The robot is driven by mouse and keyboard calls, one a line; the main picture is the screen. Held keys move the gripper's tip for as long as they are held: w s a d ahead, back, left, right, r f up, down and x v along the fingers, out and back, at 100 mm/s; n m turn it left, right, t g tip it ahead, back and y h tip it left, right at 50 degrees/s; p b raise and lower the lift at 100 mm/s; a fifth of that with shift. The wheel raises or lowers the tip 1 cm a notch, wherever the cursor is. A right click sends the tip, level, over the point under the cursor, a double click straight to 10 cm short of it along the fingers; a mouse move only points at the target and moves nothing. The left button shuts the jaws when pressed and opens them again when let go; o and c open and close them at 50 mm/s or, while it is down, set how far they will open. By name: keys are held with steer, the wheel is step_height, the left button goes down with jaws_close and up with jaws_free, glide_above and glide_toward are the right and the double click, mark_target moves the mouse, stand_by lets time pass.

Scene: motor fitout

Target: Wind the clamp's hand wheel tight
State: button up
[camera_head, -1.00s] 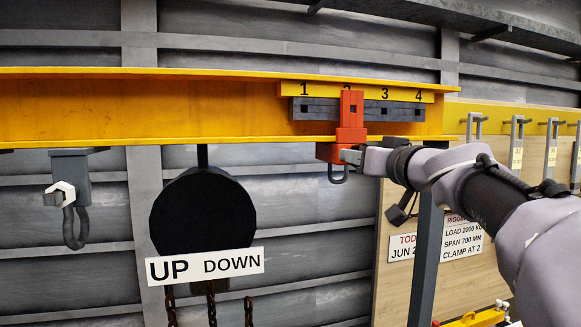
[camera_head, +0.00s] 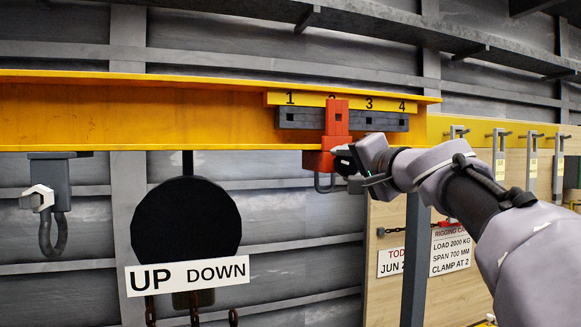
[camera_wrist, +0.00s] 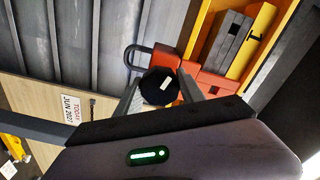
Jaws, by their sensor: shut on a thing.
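The red clamp (camera_head: 336,122) sits on the yellow beam (camera_head: 130,112) at the position marked 2, with a dark shackle (camera_head: 323,184) hanging under it. My gripper (camera_head: 344,160) is at the clamp's lower right side. In the wrist view the black round hand wheel (camera_wrist: 158,88) with a white mark lies between the two fingers of my gripper (camera_wrist: 163,90), against the red clamp body (camera_wrist: 200,82). The fingers are shut on the wheel's rim. In the head view the wheel is mostly hidden by my gripper.
A grey clamp with a white nut (camera_head: 42,197) hangs at the beam's left. A black hoist disc (camera_head: 186,228) with an UP DOWN sign (camera_head: 188,275) hangs mid-left. A dark post (camera_head: 416,255) stands below my arm. Signs (camera_head: 450,250) and hanging shackles (camera_head: 501,155) are at right.

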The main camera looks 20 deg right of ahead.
steer(key=m, duration=0.3)
steer(key=shift+m, duration=0.3)
steer(key=m, duration=0.3)
steer(key=shift+r+m+p, duration=0.1)
steer(key=shift+m+p, duration=0.2)
steer(key=shift+p, duration=0.1)
steer(key=m+p, duration=0.1)
steer(key=m, duration=0.2)
steer(key=shift+m, duration=0.3)
steer(key=shift+r+m+p, duration=0.1)
steer(key=shift+m+p, duration=0.4)
steer(key=shift+m, duration=1.3)
steer(key=o, duration=1.4)
steer(key=shift+w, duration=0.1)
steer(key=shift+c, duration=0.2)
steer(key=shift+f, duration=0.2)
